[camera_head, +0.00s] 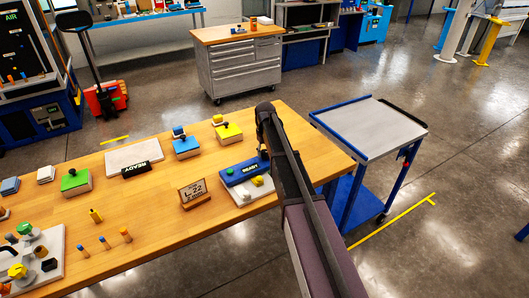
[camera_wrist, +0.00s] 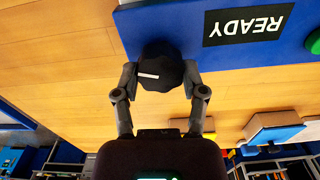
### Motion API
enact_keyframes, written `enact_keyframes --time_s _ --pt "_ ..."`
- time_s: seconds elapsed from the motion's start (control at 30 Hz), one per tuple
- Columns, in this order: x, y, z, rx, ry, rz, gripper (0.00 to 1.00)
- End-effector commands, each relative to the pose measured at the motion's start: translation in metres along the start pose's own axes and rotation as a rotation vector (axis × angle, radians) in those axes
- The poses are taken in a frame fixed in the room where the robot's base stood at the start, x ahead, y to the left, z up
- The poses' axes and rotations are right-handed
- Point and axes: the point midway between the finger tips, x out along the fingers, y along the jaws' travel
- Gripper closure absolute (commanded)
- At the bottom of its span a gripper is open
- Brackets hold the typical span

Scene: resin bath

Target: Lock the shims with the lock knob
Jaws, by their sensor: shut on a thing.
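My gripper (camera_wrist: 160,78) is shut on a black faceted knob (camera_wrist: 162,62) with a white mark, one finger on each side. The knob overlaps the edge of a blue block (camera_wrist: 190,22) with a black READY label (camera_wrist: 248,24), upside down in the wrist view. I cannot tell how deep the knob sits. In the head view the blue block (camera_head: 238,174) lies on a light plate near the table's front edge, with a yellow knob (camera_head: 257,181) in front. My arm hides the held knob there. No shims can be told apart.
A grey cart (camera_head: 368,126) stands right of the table.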

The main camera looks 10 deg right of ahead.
Motion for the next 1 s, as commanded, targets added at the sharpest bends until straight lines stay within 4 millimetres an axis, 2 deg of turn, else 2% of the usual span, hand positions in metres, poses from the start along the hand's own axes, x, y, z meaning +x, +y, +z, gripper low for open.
enact_keyframes --time_s 1.0 --pt "0.0004 0.002 0.0028 0.958 -0.003 0.0 0.93"
